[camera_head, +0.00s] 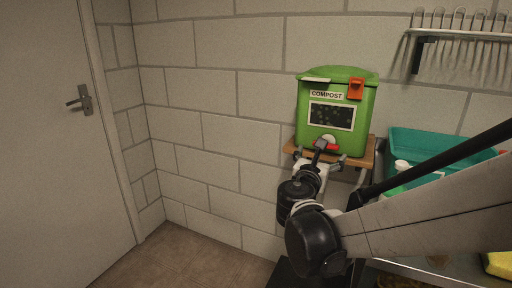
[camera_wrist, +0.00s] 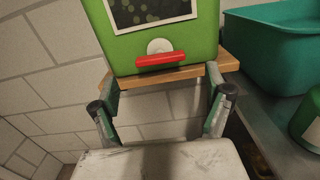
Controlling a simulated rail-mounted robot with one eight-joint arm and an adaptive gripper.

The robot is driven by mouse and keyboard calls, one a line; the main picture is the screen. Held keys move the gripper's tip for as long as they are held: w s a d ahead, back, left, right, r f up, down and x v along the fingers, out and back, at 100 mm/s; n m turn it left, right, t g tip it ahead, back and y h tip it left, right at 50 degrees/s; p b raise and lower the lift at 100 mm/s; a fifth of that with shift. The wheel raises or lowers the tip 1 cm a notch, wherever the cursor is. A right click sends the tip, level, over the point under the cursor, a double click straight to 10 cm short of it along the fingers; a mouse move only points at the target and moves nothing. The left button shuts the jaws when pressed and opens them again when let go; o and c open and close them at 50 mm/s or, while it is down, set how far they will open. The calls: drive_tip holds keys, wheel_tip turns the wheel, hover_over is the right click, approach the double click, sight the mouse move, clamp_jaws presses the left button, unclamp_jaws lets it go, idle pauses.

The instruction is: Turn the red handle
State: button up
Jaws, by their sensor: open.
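The red handle (camera_wrist: 161,60) lies level across the lower front of the green compost bin (camera_wrist: 195,25), below a round white hub (camera_wrist: 159,46). In the head view the handle (camera_head: 333,148) is partly covered by my gripper (camera_head: 321,152). The bin (camera_head: 370,110) carries a COMPOST label and a dark window. In the wrist view my gripper (camera_wrist: 163,100) is open, with one finger on each side, lower in the picture than the handle. Nothing is between the fingers, and they appear apart from the handle.
The bin stands on a wooden shelf (camera_head: 369,159) against a block wall. A teal tub (camera_head: 420,142) sits close to the right, with a green-capped bottle (camera_wrist: 308,120) near it. A rack of hooks (camera_head: 460,33) hangs upper right. The floor toward the door (camera_head: 50,150) is clear.

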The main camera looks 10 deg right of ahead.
drive_tip(key=b+x, duration=0.1)
drive_tip(key=x, duration=0.5)
drive_tip(key=shift+w+d, duration=0.15)
drive_tip(key=shift+w, duration=0.05)
drive_tip(key=shift+c, duration=0.5)
drive_tip(key=c, duration=1.1)
drive_tip(key=shift+m, duration=0.3)
